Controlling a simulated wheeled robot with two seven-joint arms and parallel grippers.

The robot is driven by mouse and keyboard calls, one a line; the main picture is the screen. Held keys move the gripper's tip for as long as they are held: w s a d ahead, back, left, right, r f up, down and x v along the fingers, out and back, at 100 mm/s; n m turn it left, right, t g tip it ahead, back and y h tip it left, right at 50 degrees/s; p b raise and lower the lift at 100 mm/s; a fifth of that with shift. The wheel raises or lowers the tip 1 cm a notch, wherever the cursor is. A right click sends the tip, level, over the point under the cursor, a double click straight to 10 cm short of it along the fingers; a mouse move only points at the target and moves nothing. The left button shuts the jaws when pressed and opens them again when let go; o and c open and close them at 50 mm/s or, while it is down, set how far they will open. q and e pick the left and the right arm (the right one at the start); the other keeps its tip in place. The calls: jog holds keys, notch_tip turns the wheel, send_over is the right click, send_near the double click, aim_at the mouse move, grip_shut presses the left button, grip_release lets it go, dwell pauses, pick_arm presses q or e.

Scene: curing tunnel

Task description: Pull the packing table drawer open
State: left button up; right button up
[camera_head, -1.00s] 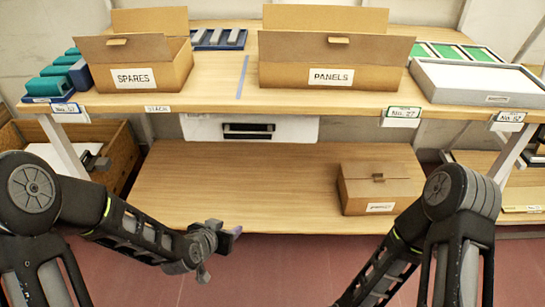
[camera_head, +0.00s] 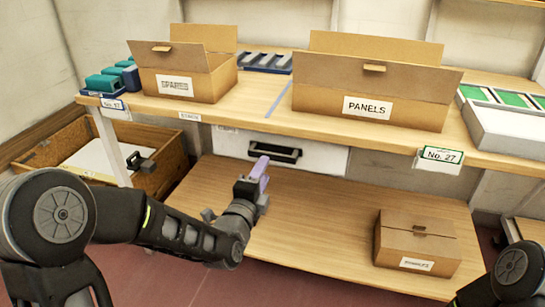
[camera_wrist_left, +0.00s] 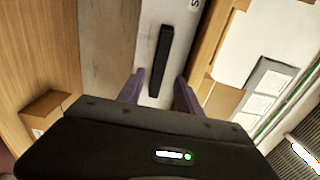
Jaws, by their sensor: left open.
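The packing table drawer (camera_head: 322,157) is a white front under the tabletop, with a dark bar handle (camera_head: 275,151). It looks shut. My left gripper (camera_head: 259,172) is open in front of and a little below the handle, apart from it. My right gripper is out of view; only part of my right arm shows at the lower right.
The table (camera_head: 215,113) carries a SPARES box (camera_head: 205,84), a PANELS box (camera_head: 350,109) and a grey tray (camera_head: 510,135) at the right. A closed carton (camera_head: 395,237) stands on the lower shelf (camera_head: 300,221). An open wooden crate (camera_head: 165,172) stands at the left.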

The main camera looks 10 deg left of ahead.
aim_at(271, 156)
pick_arm(q)
jog(key=shift+w+d, duration=0.15)
jog(key=shift+w, duration=1.8)
jog(key=shift+w+d, duration=0.1)
jog(key=shift+w, duration=1.85)
jog(key=shift+c, duration=0.3)
grip_shut()
